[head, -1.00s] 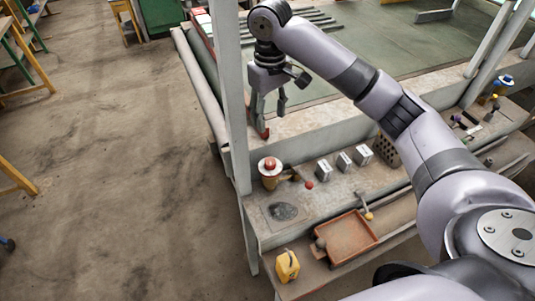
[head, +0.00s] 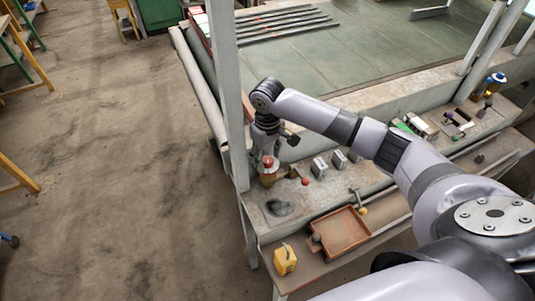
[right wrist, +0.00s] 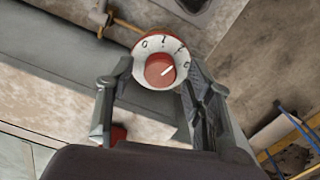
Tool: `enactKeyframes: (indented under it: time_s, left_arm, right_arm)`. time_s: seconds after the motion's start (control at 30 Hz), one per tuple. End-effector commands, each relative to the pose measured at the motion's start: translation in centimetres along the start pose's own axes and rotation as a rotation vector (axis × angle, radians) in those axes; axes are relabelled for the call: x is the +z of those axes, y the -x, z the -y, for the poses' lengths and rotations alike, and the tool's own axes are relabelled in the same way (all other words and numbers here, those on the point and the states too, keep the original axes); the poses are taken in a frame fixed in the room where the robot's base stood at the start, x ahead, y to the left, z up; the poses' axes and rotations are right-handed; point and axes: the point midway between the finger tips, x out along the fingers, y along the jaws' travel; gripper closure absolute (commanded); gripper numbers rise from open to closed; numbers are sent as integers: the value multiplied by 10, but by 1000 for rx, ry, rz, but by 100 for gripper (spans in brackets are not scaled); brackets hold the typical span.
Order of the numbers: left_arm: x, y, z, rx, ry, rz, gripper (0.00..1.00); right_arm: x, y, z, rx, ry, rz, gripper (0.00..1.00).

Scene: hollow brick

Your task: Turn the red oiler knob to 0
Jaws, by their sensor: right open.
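The oiler (head: 268,178) stands upright on the bench ledge by the grey post, with its red knob (head: 268,162) on top. In the right wrist view the red knob (right wrist: 160,70) sits in the middle of a white dial (right wrist: 150,45) with dark figures. A white line on the knob points up and right; I cannot read every figure. My right gripper (head: 266,143) is just above the oiler. In the right wrist view the right gripper (right wrist: 157,66) is open, one finger on each side of the dial; I cannot tell whether they touch it. My left gripper is out of view.
A small red ball (head: 305,181) and grey boxes (head: 319,167) sit right of the oiler. An orange tray (head: 342,232), a hammer (head: 356,198) and a yellow can (head: 285,260) are nearer. The grey post (head: 228,90) stands close left of my gripper.

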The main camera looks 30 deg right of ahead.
Motion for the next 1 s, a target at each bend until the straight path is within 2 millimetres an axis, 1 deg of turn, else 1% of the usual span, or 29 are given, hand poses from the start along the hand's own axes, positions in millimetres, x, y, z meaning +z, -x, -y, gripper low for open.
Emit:
enactKeyframes:
  time_s: [0.23,0.9,0.93,1.0]
  left_arm:
    - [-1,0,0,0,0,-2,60]
    - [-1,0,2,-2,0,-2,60]
    - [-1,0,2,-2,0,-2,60]
    - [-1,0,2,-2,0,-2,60]
  right_arm:
    - [0,-1,0,0,0,0,53]
    - [0,0,0,0,0,0,98]
    - [0,0,0,0,0,0,100]
    - [0,0,0,0,1,0,100]
